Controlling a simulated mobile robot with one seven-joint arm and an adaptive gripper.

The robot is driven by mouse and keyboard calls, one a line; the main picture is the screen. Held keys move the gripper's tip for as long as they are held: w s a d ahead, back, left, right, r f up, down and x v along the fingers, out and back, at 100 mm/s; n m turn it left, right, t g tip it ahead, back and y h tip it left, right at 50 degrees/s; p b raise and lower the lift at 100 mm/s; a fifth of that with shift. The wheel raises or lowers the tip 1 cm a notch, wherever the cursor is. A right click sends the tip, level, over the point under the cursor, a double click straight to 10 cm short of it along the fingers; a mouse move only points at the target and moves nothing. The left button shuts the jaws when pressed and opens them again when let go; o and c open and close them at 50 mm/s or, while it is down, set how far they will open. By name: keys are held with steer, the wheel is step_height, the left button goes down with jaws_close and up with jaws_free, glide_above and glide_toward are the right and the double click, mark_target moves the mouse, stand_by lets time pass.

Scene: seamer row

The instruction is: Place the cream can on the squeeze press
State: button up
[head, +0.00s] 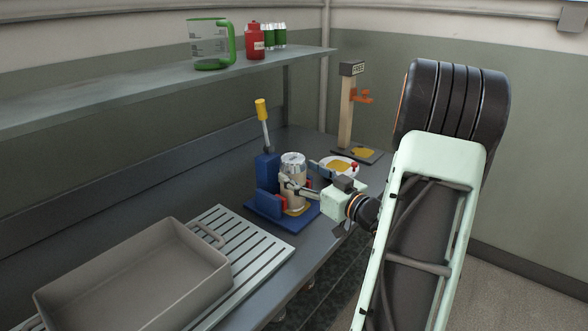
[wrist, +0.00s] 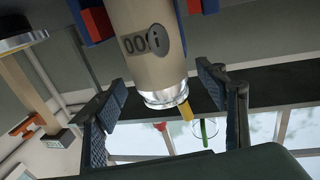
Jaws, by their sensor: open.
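The cream can (head: 294,169) has silver ends and stands upright on the squeeze press, over the blue base (head: 268,215). The press has a blue upright (head: 266,171) and a lever with a yellow handle (head: 261,110). In the wrist view, which is upside down, the can (wrist: 148,45) shows dark printing and sits between red pads (wrist: 97,23) on blue blocks. My gripper (head: 288,185) is at the can from the right. Its fingers are open (wrist: 160,82), one on each side of the can, with gaps visible. The can's lower part is partly hidden in the head view.
A grey tray (head: 75,299) lies on a slatted rack (head: 245,258) at the front left. A plate (head: 341,174) and a wooden-post stand (head: 346,115) are behind my gripper.

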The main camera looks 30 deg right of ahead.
steer(key=s+d, duration=0.1)
steer(key=s, duration=0.7)
steer(key=shift+s+p, duration=0.3)
steer(key=shift+s, duration=0.05)
steer(key=shift+w+d, duration=0.1)
steer(key=shift+d, duration=0.05)
